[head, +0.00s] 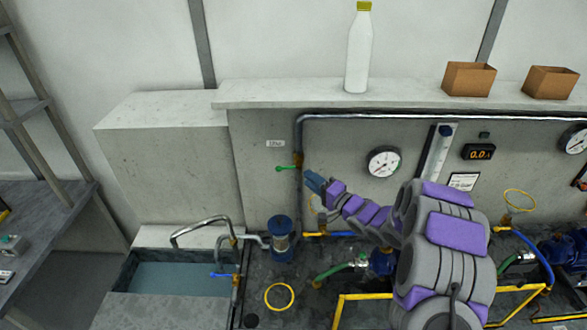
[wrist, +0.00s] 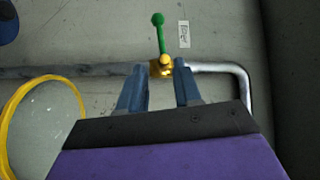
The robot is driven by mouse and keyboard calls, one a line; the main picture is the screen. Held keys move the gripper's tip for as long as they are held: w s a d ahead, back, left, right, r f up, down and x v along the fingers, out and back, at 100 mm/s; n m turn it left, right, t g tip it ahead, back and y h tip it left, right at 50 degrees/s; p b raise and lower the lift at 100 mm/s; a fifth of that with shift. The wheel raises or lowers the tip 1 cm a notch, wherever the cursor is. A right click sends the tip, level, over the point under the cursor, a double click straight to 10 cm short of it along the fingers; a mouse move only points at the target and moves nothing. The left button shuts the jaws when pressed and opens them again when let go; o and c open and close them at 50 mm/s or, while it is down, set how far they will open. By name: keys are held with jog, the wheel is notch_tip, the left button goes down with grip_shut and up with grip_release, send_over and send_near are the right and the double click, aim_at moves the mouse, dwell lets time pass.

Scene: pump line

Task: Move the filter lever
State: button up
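A green lever (head: 288,167) sticks out left from a small brass valve on the grey vertical pipe, beside a white label (head: 275,143) too small to read. In the wrist view the green lever (wrist: 159,36) points up from the brass valve body (wrist: 162,68), with the label (wrist: 184,34) to its right. I cannot confirm from the label that this is the filter lever. My gripper (head: 312,183) is just right of the valve. In the wrist view my gripper (wrist: 160,80) is open, its blue fingertips on either side of the valve body, with nothing clearly held.
A blue lever (head: 220,275) is by the water basin (head: 170,277), and another green lever (head: 333,271) is on the bench. A yellow ring (wrist: 14,115) is left of my gripper. A gauge (head: 383,162) hangs on the wall.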

aim_at(286, 168)
jog(key=x, duration=0.3)
jog(key=s+a+x, duration=0.1)
jog(key=x, duration=0.6)
jog(key=shift+s+a+f, duration=0.15)
jog(key=shift+s+a, duration=0.15)
jog(key=shift+a, duration=0.2)
jog(key=shift+w+d, duration=0.2)
jog(key=shift+d, duration=1.2)
jog(key=a, duration=0.2)
jog(key=shift+a, duration=0.3)
jog(key=c, duration=0.5)
grip_shut()
jog(key=shift+d, duration=0.35)
